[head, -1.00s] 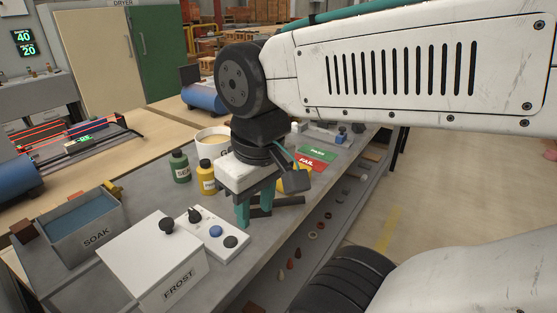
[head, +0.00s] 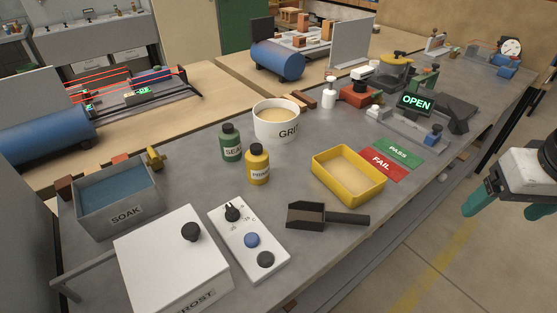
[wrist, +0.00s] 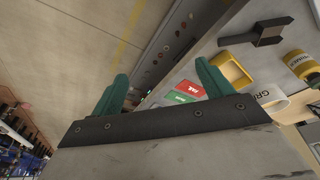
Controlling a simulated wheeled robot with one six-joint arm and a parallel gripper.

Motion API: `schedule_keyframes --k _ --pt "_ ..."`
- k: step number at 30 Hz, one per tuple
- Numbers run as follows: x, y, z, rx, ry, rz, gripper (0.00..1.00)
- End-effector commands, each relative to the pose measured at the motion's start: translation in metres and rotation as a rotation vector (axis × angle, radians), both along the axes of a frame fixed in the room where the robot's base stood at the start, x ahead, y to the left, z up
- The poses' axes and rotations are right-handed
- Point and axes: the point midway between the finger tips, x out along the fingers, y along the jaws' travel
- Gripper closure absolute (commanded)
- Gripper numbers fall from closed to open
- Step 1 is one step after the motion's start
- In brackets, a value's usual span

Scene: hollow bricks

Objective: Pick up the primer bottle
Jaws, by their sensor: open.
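The primer bottle (head: 258,165) is yellow with a dark cap and a white label. It stands upright on the grey bench, just right of and in front of the green sealer bottle (head: 231,143). In the wrist view the primer bottle (wrist: 299,66) shows at the right edge. My gripper (head: 504,207) is at the right edge of the head view, off the bench and well apart from the bottle. Its green fingers (wrist: 160,95) are spread in the wrist view with nothing between them.
A white grit tub (head: 277,124) stands behind the bottles. A yellow tray (head: 349,190) and a dark scoop (head: 322,216) lie to the right. A white control box (head: 249,240) and the white frost box (head: 165,250) are in front. The soak tank (head: 117,212) is at left.

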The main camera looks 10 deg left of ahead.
Motion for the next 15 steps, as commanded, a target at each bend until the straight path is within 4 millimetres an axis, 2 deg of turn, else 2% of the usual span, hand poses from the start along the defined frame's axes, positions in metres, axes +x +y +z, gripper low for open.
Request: schedule_keyframes --k 1,3,5,6,8,9,11,12,15 --pt "0.027 0.010 -0.008 -0.012 -0.043 0.046 0.21" --pt "0.067 0.029 -0.016 -0.021 -0.132 0.113 0.21" --pt "0.100 0.052 -0.025 -0.020 -0.212 0.180 0.21" --pt "0.121 0.069 -0.031 -0.013 -0.267 0.227 0.21" --pt "0.148 0.098 -0.040 0.006 -0.345 0.300 0.21" --pt "0.163 0.120 -0.047 0.025 -0.397 0.349 0.21" --pt "0.182 0.156 -0.058 0.063 -0.472 0.427 0.21" --pt "0.191 0.181 -0.065 0.094 -0.519 0.480 0.21" --pt "0.202 0.245 -0.084 0.192 -0.623 0.607 0.21"
